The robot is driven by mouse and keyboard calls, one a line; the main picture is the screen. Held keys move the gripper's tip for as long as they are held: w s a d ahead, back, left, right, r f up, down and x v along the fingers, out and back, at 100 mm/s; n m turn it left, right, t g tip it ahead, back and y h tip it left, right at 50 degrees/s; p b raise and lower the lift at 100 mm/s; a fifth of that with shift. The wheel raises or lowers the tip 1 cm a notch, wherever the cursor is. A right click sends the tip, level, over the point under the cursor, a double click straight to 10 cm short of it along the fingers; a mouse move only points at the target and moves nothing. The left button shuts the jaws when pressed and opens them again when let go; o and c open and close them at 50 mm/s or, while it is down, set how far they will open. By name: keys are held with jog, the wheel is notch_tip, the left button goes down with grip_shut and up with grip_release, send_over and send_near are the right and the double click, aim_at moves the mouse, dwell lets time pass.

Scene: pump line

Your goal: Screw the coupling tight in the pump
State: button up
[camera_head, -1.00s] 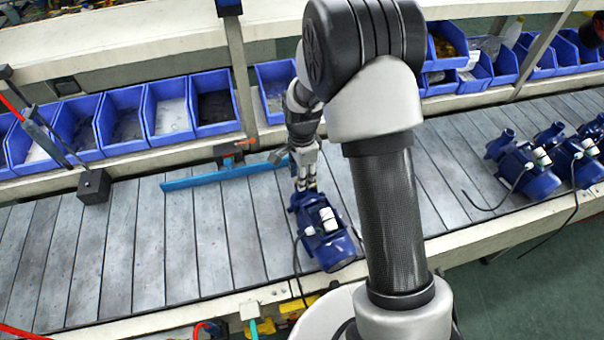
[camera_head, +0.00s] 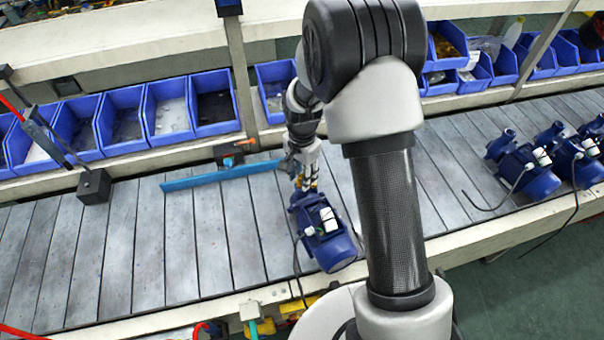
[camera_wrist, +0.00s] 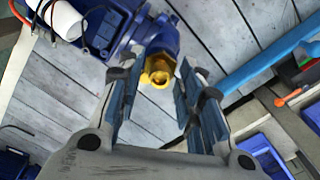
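The blue pump (camera_head: 324,236) stands on the slatted conveyor, with a white part on its top. In the wrist view the pump (camera_wrist: 150,35) fills the top centre, and a brass coupling (camera_wrist: 158,72) sits at its blue port, facing my gripper. My gripper (camera_wrist: 162,84) is open, with one finger on each side of the coupling and gaps visible between them. In the head view my gripper (camera_head: 306,182) is at the pump's far end, where little of the coupling shows. How deep the coupling's thread sits cannot be told.
A blue rail (camera_head: 222,175) lies across the conveyor left of my gripper. A black box (camera_head: 94,186) stands further left. Several blue bins (camera_head: 167,109) line the back shelf. More pumps (camera_head: 527,168) stand at the right. The conveyor's left part is bare.

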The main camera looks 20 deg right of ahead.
jog(key=n, duration=0.2)
jog(key=shift+n, duration=0.3)
jog(key=shift+c, duration=0.6)
grip_shut()
jog(key=shift+m, duration=1.8)
jog(key=m, duration=0.3)
